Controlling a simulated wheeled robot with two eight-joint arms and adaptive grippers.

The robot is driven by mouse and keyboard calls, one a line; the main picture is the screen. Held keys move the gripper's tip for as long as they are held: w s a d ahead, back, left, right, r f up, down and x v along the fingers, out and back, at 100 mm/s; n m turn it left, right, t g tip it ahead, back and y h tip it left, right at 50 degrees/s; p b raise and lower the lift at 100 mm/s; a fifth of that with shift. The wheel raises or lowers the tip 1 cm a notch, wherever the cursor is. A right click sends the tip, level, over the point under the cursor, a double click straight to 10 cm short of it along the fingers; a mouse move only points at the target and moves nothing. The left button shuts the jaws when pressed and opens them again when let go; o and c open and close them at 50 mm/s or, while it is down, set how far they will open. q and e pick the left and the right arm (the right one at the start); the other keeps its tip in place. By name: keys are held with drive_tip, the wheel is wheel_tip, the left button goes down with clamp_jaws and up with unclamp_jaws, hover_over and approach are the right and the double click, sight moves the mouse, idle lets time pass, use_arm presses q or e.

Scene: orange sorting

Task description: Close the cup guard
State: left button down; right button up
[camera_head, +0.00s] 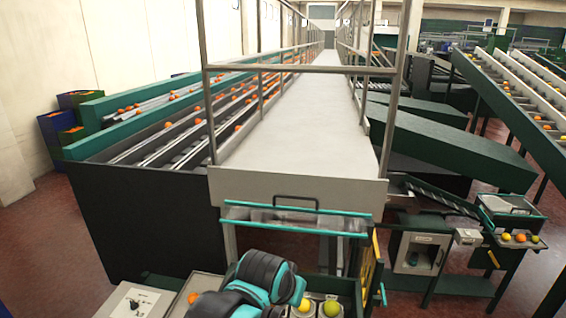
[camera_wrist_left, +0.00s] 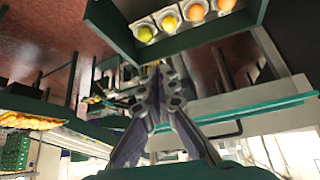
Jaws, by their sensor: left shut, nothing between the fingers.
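The cup guard (camera_head: 292,220) is a see-through panel between two teal bars. It stands raised below the walkway's end, apart from the cups, with a dark handle (camera_head: 295,198) above its upper bar. In the left wrist view a teal bar (camera_wrist_left: 265,107) and dark handle (camera_wrist_left: 222,134) show right of the fingers. Metal cups holding fruit (camera_head: 332,308) sit in a green-edged tray at bottom centre; several fruits (camera_wrist_left: 170,22) also show at the wrist view's top. My left gripper (camera_wrist_left: 160,68) is shut and empty, fingertips near the tray edge. Its fingertips are hidden in the head view. My right gripper is not seen.
A white walkway (camera_head: 298,120) with metal rails runs away above the guard. A control box (camera_head: 134,302) stands at lower left. A yellow-edged post (camera_head: 376,264) is right of the cups. Red floor (camera_head: 60,235) is open at left.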

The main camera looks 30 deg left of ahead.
use_arm(q)
drive_tip(key=w+a+r+n, duration=0.1)
drive_tip(key=w+a+r, duration=0.3)
drive_tip(key=w+r, duration=0.45)
drive_tip(key=w+a+r, duration=0.4)
drive_tip(key=w+r, duration=0.3)
drive_tip(key=w, duration=0.3)
drive_tip(key=w+a+r+n+g+y, duration=0.1)
drive_tip(key=w+a+r+n, duration=0.1)
drive_tip(key=w+a, duration=0.65)
wheel_tip(320, 180, down, 9)
drive_tip(key=w+p, duration=0.1)
drive_tip(key=w, duration=0.1)
drive_tip(key=shift+f, duration=0.2)
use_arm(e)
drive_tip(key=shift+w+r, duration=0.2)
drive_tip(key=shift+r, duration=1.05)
